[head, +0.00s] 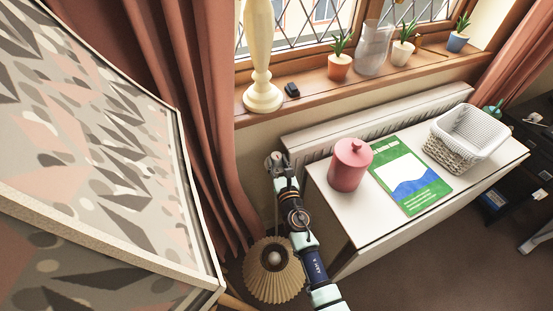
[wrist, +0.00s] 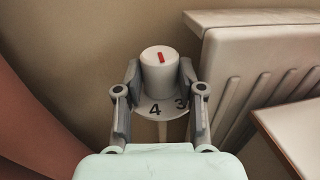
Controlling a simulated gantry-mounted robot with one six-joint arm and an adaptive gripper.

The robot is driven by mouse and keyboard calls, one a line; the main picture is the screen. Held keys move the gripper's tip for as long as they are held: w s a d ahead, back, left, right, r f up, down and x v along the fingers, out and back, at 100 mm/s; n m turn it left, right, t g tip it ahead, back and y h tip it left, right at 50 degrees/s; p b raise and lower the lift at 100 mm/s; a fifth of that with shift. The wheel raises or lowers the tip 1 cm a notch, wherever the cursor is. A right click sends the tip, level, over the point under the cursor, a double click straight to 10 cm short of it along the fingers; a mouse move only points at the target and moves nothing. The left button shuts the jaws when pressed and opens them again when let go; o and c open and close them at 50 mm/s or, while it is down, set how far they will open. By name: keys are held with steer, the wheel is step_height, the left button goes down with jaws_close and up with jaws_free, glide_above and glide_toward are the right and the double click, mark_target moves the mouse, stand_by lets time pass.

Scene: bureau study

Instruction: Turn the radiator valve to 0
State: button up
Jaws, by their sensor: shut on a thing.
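The radiator valve (wrist: 159,72) is a white round knob with a red mark on its top, in the middle of the wrist view. Below it a pale dial plate shows the numbers 4 and 3; the rest of the dial is hidden. My gripper (wrist: 159,84) is shut on the knob, one finger on each side. In the head view my gripper (head: 277,163) is at the left end of the white radiator (head: 376,118), and the valve is too small to make out there. The radiator also shows at the right of the wrist view (wrist: 255,50).
A white table (head: 330,209) stands in front of the radiator, holding a pink lidded pot (head: 350,167), a green book (head: 411,182) and a white basket (head: 468,131). A pleated lampshade (head: 273,283) stands below my arm. A red curtain (head: 185,90) hangs close on the left.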

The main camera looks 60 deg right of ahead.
steer(key=shift+n+t+y, duration=0.4)
steer(key=o, duration=0.9)
steer(key=shift+c, duration=0.2)
